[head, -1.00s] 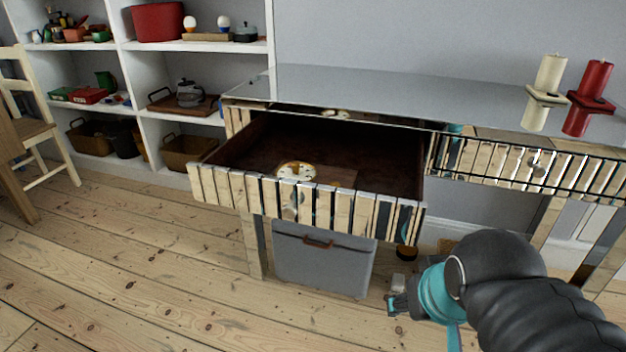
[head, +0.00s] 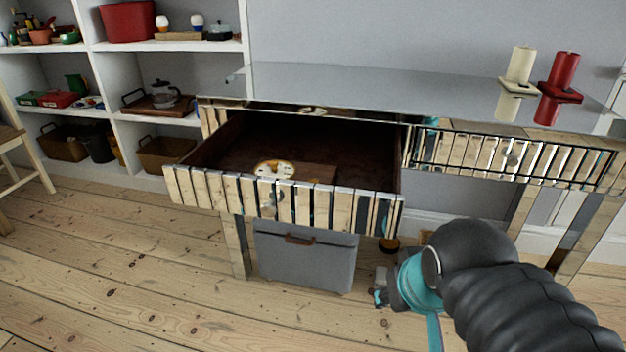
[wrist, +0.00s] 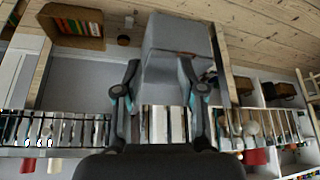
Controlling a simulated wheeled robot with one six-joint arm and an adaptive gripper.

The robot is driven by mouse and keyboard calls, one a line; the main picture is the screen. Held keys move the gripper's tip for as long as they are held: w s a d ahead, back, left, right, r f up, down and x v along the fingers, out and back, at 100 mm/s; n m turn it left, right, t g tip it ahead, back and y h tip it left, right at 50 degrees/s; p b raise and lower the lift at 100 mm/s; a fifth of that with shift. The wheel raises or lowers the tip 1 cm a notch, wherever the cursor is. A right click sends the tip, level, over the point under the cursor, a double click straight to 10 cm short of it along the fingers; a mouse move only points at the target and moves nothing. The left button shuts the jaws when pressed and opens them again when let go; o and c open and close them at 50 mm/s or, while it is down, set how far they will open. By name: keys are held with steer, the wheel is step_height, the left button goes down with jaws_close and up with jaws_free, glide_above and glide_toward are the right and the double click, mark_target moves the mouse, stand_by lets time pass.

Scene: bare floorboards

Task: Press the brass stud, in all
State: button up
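A pale round piece with gold-coloured parts (head: 275,169) lies on a brown wooden board (head: 316,173) inside the pulled-out drawer (head: 285,200). I cannot make out a separate brass stud at this size, nor tell whether one is on that piece. My gripper (head: 383,289) is low in front of the desk, right of and below the drawer front, apart from the round piece. In the wrist view its two fingers (wrist: 160,82) stand well apart with nothing held between them. The round piece does not show in the wrist view.
A mirrored desk (head: 370,84) carries a cream candle (head: 521,65) and a red candle (head: 565,70). A grey lidded bin (head: 305,263) stands under the open drawer. White shelves (head: 177,48) and a chair (head: 20,150) are at left. The floor in front is clear.

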jaws_close()
stand_by(1.0)
